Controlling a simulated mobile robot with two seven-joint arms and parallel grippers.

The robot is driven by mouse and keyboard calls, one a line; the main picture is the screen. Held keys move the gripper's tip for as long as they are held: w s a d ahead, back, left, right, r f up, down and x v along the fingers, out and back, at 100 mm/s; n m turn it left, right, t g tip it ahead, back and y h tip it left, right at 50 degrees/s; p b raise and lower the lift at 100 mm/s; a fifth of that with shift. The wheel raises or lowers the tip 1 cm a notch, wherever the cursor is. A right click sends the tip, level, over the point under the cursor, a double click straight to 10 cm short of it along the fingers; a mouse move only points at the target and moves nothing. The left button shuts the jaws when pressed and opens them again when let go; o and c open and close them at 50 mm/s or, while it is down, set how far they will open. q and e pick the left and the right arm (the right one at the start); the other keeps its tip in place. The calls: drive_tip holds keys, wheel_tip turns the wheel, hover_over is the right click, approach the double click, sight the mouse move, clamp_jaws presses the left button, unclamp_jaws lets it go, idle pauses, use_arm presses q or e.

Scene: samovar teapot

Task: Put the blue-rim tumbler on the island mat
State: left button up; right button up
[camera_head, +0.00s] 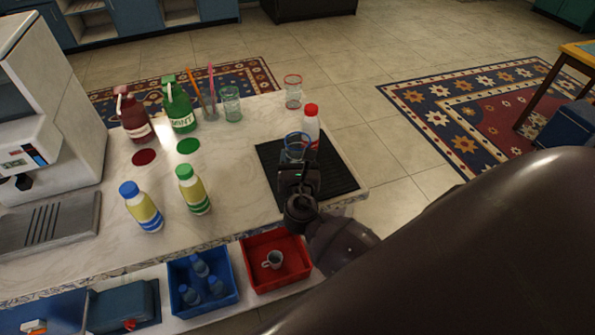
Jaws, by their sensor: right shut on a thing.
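The blue-rim tumbler (293,148), a clear glass with a blue rim, is upright at the tip of my right gripper (297,165). The gripper is shut on it, and the gripper and wrist hide its lower part. Both appear over the island mat (337,172), a black ribbed mat at the right end of the counter. I cannot tell whether the tumbler's base touches the mat. A white bottle with a red cap (312,124) stands just beyond the tumbler, at the mat's far side. My left gripper is not in view.
A red-rim tumbler (293,92) stands behind the mat and a green-rim tumbler (231,104) farther left. Blue-capped (142,206) and green-capped (194,190) bottles stand left. A red bin (248,272) with a cup and a blue bin (184,304) are in front.

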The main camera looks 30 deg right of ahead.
drive_tip(key=shift+f+b, duration=0.5)
drive_tip(key=shift+f, duration=1.65)
drive_tip(key=shift+f, duration=0.1)
drive_tip(key=o, duration=0.9)
